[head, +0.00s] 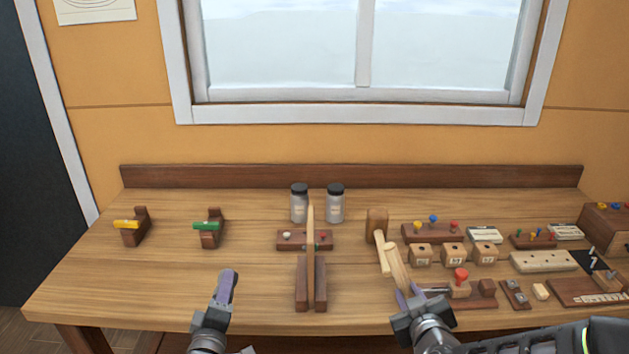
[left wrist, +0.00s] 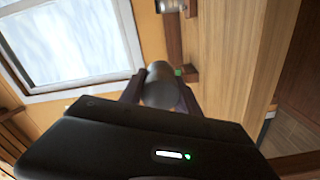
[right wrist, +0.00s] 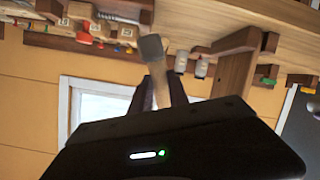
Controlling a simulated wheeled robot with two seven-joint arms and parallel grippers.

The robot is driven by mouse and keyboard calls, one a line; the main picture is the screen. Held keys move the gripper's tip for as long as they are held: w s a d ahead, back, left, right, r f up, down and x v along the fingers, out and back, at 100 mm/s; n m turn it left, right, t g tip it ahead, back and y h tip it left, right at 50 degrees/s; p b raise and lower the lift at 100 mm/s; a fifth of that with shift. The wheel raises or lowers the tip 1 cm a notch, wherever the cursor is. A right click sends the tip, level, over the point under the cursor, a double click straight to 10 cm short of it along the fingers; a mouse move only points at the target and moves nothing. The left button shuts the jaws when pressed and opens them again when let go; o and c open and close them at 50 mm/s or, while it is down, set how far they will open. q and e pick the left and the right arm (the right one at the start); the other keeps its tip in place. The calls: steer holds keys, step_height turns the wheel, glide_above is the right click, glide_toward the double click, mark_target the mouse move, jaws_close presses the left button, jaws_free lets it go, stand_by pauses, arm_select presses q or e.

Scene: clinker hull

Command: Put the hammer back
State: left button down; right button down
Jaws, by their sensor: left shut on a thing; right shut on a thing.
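My right gripper (head: 409,291) is shut on the wooden handle of the hammer (head: 399,268), over the right-centre of the bench. In the right wrist view the handle (right wrist: 157,80) runs between the fingers, with a grey block-shaped head (right wrist: 152,48) at its far end.
A wooden stand (head: 304,285) holds an upright plank between the grippers. Two dark-lidded jars (head: 335,204) stand behind. Numbered blocks (head: 453,254) and peg racks (head: 433,234) crowd the right. The front-left bench is clear.

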arm_select(q)
steer(key=s+r, duration=0.1)
steer(key=s, duration=0.2)
steer(key=shift+r, duration=0.35)
steer(key=shift+d, duration=0.1)
stand_by(0.3)
